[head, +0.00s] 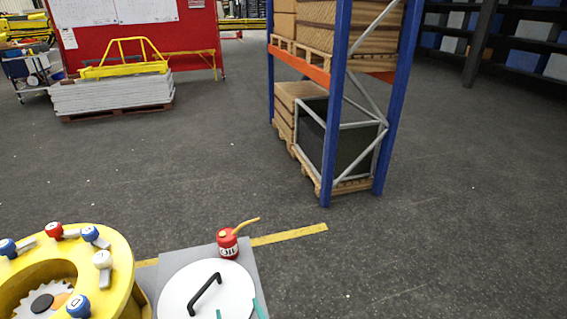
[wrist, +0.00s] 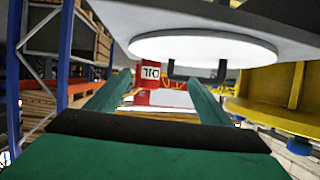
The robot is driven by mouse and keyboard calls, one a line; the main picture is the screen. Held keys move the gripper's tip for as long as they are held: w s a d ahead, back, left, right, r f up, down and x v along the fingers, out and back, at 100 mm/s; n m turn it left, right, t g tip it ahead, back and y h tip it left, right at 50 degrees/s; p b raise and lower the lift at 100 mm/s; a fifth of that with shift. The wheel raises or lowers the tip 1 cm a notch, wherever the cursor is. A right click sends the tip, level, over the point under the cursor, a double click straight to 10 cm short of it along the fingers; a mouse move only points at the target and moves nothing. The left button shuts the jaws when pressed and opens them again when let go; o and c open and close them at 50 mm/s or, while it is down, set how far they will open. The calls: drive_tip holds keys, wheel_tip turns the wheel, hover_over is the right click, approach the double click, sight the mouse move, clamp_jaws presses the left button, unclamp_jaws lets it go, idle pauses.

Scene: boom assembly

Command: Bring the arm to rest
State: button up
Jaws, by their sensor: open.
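My gripper (head: 239,311) shows only as two green fingertips at the bottom edge of the head view, in front of the white round disc (head: 178,290) with its black handle (head: 205,293). In the wrist view my gripper (wrist: 157,82) has its two green fingers apart with nothing held between them. That view looks upside down, with the disc (wrist: 200,50) near the top. The handle is apart from the fingers. The rest of my arm is out of the head view.
A red oil can (head: 228,243) with a yellow spout stands at the far corner of the grey stand (head: 247,262). A yellow ring-shaped housing (head: 115,245) with several coloured knobs is at left. A blue pallet rack (head: 335,100) stands beyond. The floor between is clear.

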drive_tip(key=s+d+f+m+h, duration=0.2)
drive_tip(key=s+d+f, duration=0.25)
drive_tip(key=s, duration=0.45)
drive_tip(key=s+d+r+t+h, duration=0.1)
drive_tip(key=s+d+r, duration=0.1)
drive_tip(key=s, duration=0.6)
drive_tip(key=s+d+r+m+t+h, duration=0.1)
drive_tip(key=s+d+r, duration=0.1)
drive_tip(key=s, duration=0.6)
drive_tip(key=s+d+r+m+h, duration=0.1)
drive_tip(key=s+d, duration=0.2)
drive_tip(key=s, duration=0.5)
drive_tip(key=shift+s+d+r+t, duration=0.35)
drive_tip(key=shift+d+r+t, duration=0.05)
